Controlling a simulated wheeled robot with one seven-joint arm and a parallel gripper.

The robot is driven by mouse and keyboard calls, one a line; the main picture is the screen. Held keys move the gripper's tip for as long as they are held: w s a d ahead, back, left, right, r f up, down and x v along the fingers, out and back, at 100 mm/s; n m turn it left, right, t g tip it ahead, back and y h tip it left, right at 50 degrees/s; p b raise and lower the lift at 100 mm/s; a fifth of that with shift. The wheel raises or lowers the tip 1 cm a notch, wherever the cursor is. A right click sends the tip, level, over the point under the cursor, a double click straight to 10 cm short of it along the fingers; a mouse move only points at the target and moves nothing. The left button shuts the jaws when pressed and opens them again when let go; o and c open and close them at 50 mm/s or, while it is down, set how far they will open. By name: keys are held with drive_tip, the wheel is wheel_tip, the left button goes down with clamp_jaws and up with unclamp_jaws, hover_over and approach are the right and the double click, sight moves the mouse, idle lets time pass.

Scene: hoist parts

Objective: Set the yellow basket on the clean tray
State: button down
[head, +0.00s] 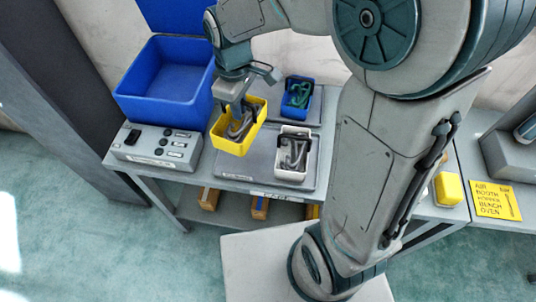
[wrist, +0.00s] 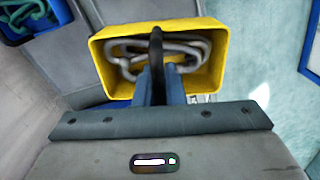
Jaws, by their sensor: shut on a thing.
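The yellow basket (head: 231,146) holds grey hook-like metal parts and is at the left part of the grey tray (head: 262,165) in the head view. The basket also fills the upper middle of the wrist view (wrist: 104,70). My gripper (head: 236,106) comes down from above and is shut on the basket's dark handle (wrist: 156,48). I cannot tell whether the basket's base touches the tray or hangs just above it. The tray lies on the bench; a label on its front edge is too small to read surely.
A white basket (head: 292,175) with grey parts stands on the tray, right of the yellow one. A blue basket (head: 297,100) with green parts stands behind. A large open blue bin (head: 165,92) and a grey control box (head: 155,147) are at left. A yellow block (head: 448,188) is at right.

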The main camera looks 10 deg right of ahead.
drive_tip(key=shift+w+d+f+m, duration=0.1)
drive_tip(key=shift+w+f+m, duration=0.15)
drive_tip(key=shift+f+m, duration=0.2)
drive_tip(key=shift+w+d+f+m, duration=0.1)
drive_tip(key=shift+w+f+m, duration=0.1)
drive_tip(key=shift+f+m, duration=0.25)
wheel_tip(320, 180, down, 10)
drive_tip(key=shift+w+r, duration=0.1)
drive_tip(key=c, duration=1.9)
unclamp_jaws()
drive_tip(key=shift+f, duration=0.2)
drive_tip(key=shift+c, duration=0.2)
drive_tip(key=o, duration=0.4)
